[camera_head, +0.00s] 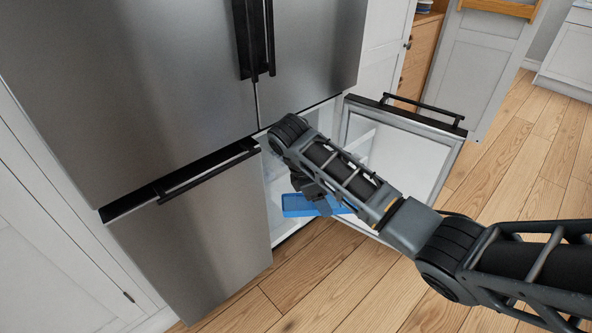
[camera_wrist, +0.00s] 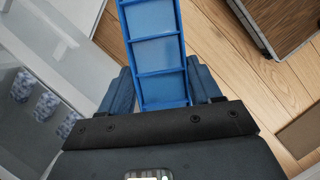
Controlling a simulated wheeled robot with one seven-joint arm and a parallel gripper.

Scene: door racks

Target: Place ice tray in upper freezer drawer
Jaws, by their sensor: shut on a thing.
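The blue ice tray (camera_head: 305,206) is held in front of the lower right compartment of the steel fridge. It also shows in the wrist view (camera_wrist: 158,50), long and divided into cells, running away from my gripper (camera_wrist: 160,92). The fingers are shut on the near end of the tray, one on each side. In the head view my gripper (camera_head: 318,194) is partly hidden by my arm. The open freezer compartment (camera_head: 272,172) has a white inside, and its drawers are mostly hidden. In the wrist view pale patterned items (camera_wrist: 45,105) lie inside a translucent drawer at the left.
The freezer door (camera_head: 408,150) stands open to the right of my gripper, with a black handle on top. The lower left fridge door (camera_head: 205,235) and upper doors (camera_head: 130,80) are shut. The wooden floor (camera_head: 340,285) in front is clear.

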